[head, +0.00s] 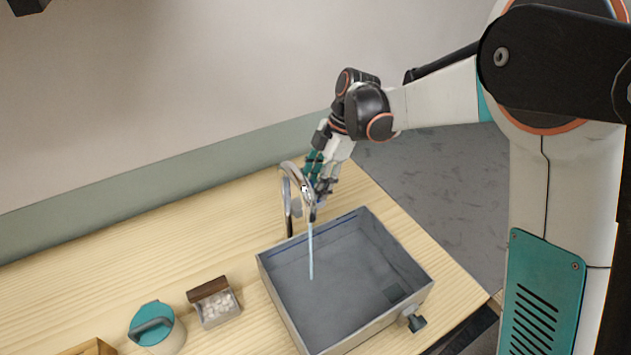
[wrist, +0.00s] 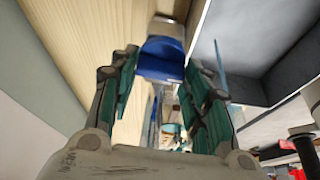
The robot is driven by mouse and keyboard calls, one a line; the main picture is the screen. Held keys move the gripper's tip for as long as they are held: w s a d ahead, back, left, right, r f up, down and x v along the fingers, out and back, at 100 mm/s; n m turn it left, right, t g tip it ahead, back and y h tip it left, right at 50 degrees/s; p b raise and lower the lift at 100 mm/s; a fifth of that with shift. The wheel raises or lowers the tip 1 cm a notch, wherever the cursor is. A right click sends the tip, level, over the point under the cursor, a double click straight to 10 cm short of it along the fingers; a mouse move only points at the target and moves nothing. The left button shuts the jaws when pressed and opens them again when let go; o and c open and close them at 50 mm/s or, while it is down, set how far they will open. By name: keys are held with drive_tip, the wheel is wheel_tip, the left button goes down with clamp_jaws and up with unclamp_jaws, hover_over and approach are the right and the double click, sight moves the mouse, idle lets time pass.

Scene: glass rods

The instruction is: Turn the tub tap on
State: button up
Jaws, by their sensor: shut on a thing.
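The chrome tub tap (head: 286,205) stands on the wooden counter behind the grey tub (head: 278,292), its curved spout reaching over the tub. A thin pale blue stream of water (head: 311,252) runs from the spout down into the tub; it also shows in the wrist view (wrist: 220,58). My gripper (head: 318,188) is at the tap, beside the spout. In the wrist view its green-padded fingers (wrist: 162,68) are on either side of a blue part (wrist: 160,58), which looks like the tap handle. It is shut on this part. Finger contact is hidden in the head view.
A teal-lidded pot (head: 153,325) and a small box of white pieces with a brown top (head: 209,290) stand left of the tub. A wooden box edge (head: 88,348) shows at the bottom left. A dark knob (head: 415,321) sticks out of the tub's front.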

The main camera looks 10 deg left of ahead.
drive_tip(key=shift+n, duration=0.6)
drive_tip(key=shift+h, duration=0.3)
drive_tip(key=o, duration=1.1)
drive_tip(key=shift+c, duration=0.2)
drive_tip(key=v, duration=1.2)
drive_tip(key=shift+w, duration=0.2)
drive_tip(key=shift+d, duration=0.15)
